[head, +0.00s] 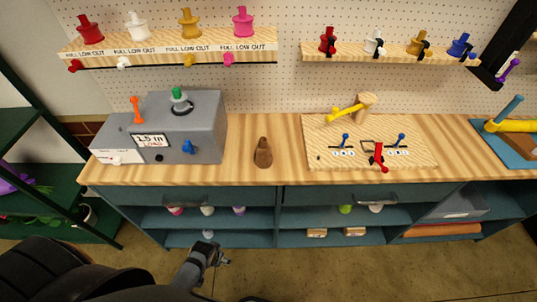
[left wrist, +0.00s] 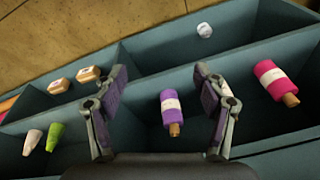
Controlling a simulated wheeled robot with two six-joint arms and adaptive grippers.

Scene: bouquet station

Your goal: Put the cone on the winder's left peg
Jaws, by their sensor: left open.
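Several cones stand in the shelf bays under the bench. A purple cone with a white band (left wrist: 170,108) shows between my finger tips in the left wrist view, and also in the head view (head: 239,210). A pink cone (left wrist: 270,76) is to its right; a white one is partly hidden behind the right finger. My left gripper (left wrist: 162,80) is open and empty, in front of the shelves in the head view (head: 214,254). A grey machine marked 1.5 m LOAD (head: 190,125) stands on the bench; I cannot tell if it is the winder. My right gripper is out of view.
A green cone (left wrist: 54,136) and a white cone (left wrist: 32,140) share another bay. Wooden blocks (left wrist: 88,74) and a small white object (left wrist: 204,30) lie lower. Dividers separate the bays. A wooden board with levers (head: 370,155) and a brown object (head: 263,153) are on the bench.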

